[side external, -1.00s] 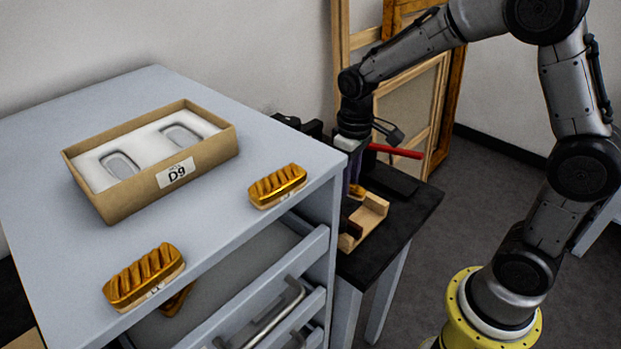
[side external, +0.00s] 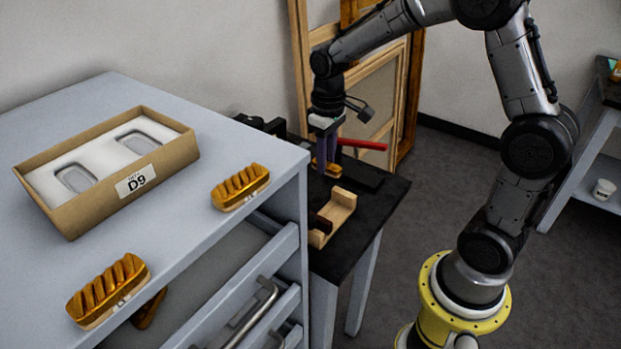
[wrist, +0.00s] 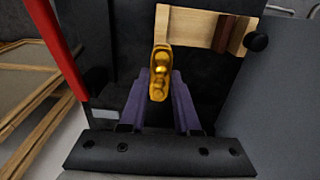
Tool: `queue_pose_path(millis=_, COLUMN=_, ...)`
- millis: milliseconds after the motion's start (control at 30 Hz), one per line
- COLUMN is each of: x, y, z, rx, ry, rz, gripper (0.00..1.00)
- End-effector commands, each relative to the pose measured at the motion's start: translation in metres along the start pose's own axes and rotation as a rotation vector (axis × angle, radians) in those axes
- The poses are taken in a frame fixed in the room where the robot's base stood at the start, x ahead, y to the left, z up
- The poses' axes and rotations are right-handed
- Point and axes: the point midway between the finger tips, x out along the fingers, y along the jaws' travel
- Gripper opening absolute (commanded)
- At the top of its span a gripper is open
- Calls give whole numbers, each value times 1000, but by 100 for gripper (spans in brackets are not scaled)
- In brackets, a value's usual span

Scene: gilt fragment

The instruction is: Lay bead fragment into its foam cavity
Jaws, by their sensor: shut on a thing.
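My gripper (side external: 325,160) is above the dark side table, its purple fingers shut on a gold bead fragment (side external: 331,169). In the wrist view the fragment (wrist: 160,68) shows rounded bead-like bumps and sits between the fingertips (wrist: 158,88). It is held above and apart from the wooden cradle (side external: 343,205). The white foam (side external: 106,158) lies in an open cardboard box marked D9 (side external: 165,172) on the grey cabinet. Its two visible cavities, a near one (side external: 77,178) and a far one (side external: 139,142), are empty.
Two gold ridged fragments, one near the right edge (side external: 240,187) and one at the front (side external: 107,290), lie on the cabinet top (side external: 190,225). An open drawer (side external: 222,265) holds another gold piece (side external: 148,309). A red bar (side external: 362,144) is beside my gripper.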

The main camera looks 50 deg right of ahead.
Motion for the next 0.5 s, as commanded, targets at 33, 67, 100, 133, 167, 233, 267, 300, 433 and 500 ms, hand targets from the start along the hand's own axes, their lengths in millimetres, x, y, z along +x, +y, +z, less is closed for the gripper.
queue_pose_path(millis=33, x=13, y=1, z=-6, rx=0, ry=-8, rz=-1, gripper=0)
queue_pose_path(millis=67, x=19, y=2, z=-10, rx=0, ry=-10, rz=-2, gripper=0)
queue_pose_path(millis=100, x=25, y=3, z=-16, rx=0, ry=-7, rz=-1, gripper=0)
queue_pose_path(millis=133, x=29, y=3, z=-20, rx=0, ry=-7, rz=-1, gripper=0)
queue_pose_path(millis=167, x=33, y=4, z=-23, rx=0, ry=-7, rz=-1, gripper=0)
queue_pose_path(millis=233, x=40, y=5, z=-30, rx=0, ry=-4, rz=-1, gripper=0)
queue_pose_path(millis=267, x=43, y=6, z=-32, rx=0, ry=-4, rz=-1, gripper=0)
queue_pose_path(millis=300, x=45, y=6, z=-34, rx=0, ry=-4, rz=-1, gripper=0)
queue_pose_path(millis=433, x=50, y=6, z=-38, rx=0, ry=-4, rz=-1, gripper=0)
queue_pose_path(millis=500, x=55, y=7, z=-42, rx=0, ry=-4, rz=-1, gripper=0)
